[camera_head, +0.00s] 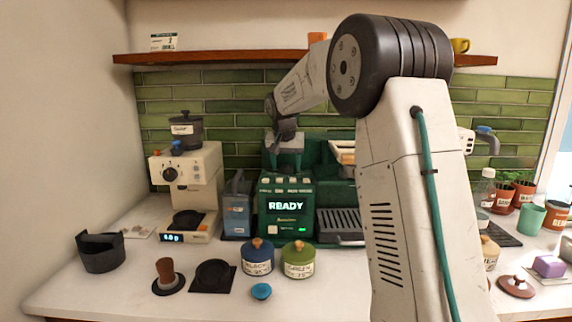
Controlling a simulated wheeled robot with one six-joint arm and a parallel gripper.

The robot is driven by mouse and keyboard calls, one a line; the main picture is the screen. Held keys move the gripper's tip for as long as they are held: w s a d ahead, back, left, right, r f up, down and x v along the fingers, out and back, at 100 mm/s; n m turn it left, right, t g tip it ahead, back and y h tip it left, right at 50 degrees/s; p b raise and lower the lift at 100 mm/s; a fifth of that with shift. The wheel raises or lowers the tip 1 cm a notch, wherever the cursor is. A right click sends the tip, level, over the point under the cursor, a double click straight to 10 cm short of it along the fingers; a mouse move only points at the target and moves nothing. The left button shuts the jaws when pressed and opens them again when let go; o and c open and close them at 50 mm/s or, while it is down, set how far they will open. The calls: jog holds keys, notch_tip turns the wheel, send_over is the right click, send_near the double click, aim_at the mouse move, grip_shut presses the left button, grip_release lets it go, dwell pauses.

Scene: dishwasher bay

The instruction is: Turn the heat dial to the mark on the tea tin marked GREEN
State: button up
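The green tea tin (299,264) stands on the counter, with a brown knob on its lid. Its label seems to start with GREEN, but the mark is too small to read. A blue tin (257,262), apparently labelled BLACK, stands left of it. My gripper (285,147) points down by the top of the dark green machine, above and behind the tins, well right of that dial. Its fingers are too unclear to judge.
The green machine (286,206) shows READY. A grey-blue can (237,206) stands beside it. A dark open container (101,252), a tamper (166,272), a black mat (213,276) and a small blue object (261,291) lie in front. My arm hides the counter's right middle.

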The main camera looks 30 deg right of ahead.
jog(key=v, duration=0.7)
jog(key=shift+r, duration=0.35)
jog(key=shift+s+a, duration=0.1)
jog(key=shift+s, duration=0.05)
dwell(0.3)
